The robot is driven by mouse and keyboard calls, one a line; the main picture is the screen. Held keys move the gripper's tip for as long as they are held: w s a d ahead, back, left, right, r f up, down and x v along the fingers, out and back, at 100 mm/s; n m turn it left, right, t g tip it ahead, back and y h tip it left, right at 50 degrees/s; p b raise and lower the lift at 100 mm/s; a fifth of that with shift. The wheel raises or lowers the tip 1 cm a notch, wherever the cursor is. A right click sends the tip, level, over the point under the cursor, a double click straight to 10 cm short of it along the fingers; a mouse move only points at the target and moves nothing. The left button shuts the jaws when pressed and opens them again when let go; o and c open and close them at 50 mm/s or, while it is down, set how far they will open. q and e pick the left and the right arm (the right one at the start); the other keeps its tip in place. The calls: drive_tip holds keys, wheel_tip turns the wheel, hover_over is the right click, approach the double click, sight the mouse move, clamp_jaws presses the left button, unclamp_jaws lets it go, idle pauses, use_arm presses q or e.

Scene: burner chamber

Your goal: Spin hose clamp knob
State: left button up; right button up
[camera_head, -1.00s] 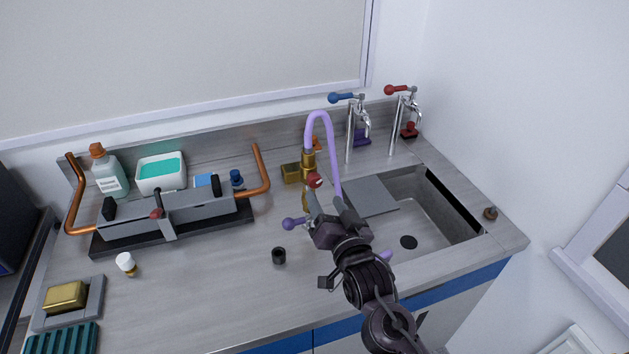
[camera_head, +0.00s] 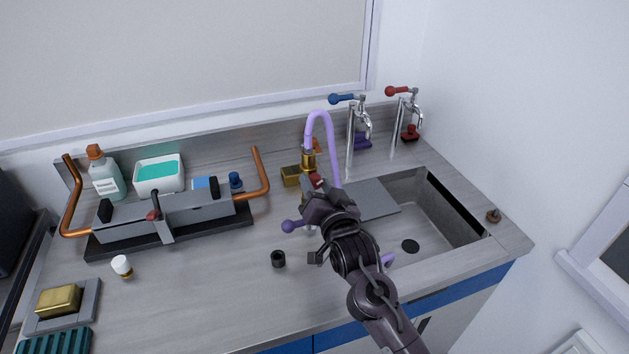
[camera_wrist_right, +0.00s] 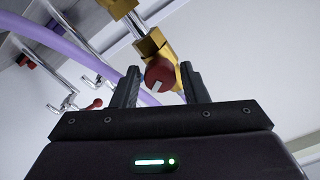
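A red knob (camera_head: 316,181) with a pale slot mark sits on a brass fitting (camera_head: 309,162) at the back of the counter. A lilac hose (camera_head: 326,122) loops up from the fitting. In the right wrist view the red knob (camera_wrist_right: 158,73) is between the two dark fingertips of my right gripper (camera_wrist_right: 160,85), with a gap showing on each side. In the head view my right gripper (camera_head: 320,194) is at the knob and hides part of the fitting. The gripper is open. My left gripper is not in view.
The sink (camera_head: 440,222) lies right of my arm, with a blue-handled tap (camera_head: 350,125) and a red-handled tap (camera_head: 400,115) behind it. A grey burner unit (camera_head: 185,212) with copper pipes stands left. A small black cup (camera_head: 278,259) stands on the counter nearby.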

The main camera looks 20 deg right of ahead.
clamp_jaws()
drive_tip(key=m, duration=0.6)
drive_tip(key=shift+p, duration=0.35)
drive_tip(key=shift+m, duration=1)
drive_tip(key=m, duration=0.3)
drive_tip(key=shift+p, duration=0.3)
drive_tip(key=shift+o, duration=0.3)
unclamp_jaws()
drive_tip(key=shift+a, duration=0.15)
drive_tip(key=o, duration=0.6)
drive_tip(key=shift+r, duration=0.1)
